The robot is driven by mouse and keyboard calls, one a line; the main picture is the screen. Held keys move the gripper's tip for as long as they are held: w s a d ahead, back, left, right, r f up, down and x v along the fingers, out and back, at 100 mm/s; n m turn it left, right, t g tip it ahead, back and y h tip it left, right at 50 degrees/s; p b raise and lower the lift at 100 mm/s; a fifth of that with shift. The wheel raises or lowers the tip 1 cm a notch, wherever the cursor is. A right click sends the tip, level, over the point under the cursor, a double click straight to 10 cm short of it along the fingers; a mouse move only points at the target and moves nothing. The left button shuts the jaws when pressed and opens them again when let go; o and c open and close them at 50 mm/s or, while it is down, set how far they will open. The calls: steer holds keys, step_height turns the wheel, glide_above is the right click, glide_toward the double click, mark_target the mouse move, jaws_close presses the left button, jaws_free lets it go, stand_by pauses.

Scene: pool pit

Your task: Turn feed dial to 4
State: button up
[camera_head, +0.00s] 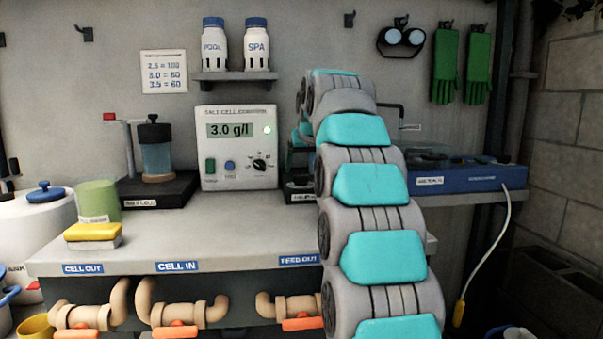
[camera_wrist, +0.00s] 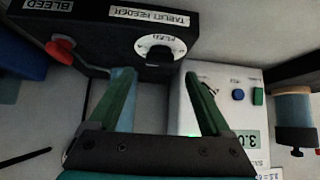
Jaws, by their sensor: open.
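The feed dial (camera_wrist: 158,47) shows in the wrist view as a round white dial with a dark centre, on the black tablet feeder (camera_wrist: 105,35). Its numbers and pointer setting are too small to read. My gripper (camera_wrist: 158,74) is open, its two green fingers apart and empty, with the tips just short of the dial in the picture; I see no contact. In the head view my arm hides the dial and gripper, and only a sliver of the feeder (camera_head: 300,191) shows.
The salt cell controller (camera_head: 238,180), reading 3.0 g/l, stands left of the feeder; it also shows in the wrist view (camera_wrist: 226,78). A red bleed knob (camera_wrist: 60,48) is on the feeder. A blue unit (camera_head: 470,178) stands right.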

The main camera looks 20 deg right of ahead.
mark_target(302, 183)
steer(key=x, duration=0.4)
steer(key=shift+w+f, duration=0.1)
steer(key=shift+c, duration=0.2)
jaws_close()
stand_by(0.3)
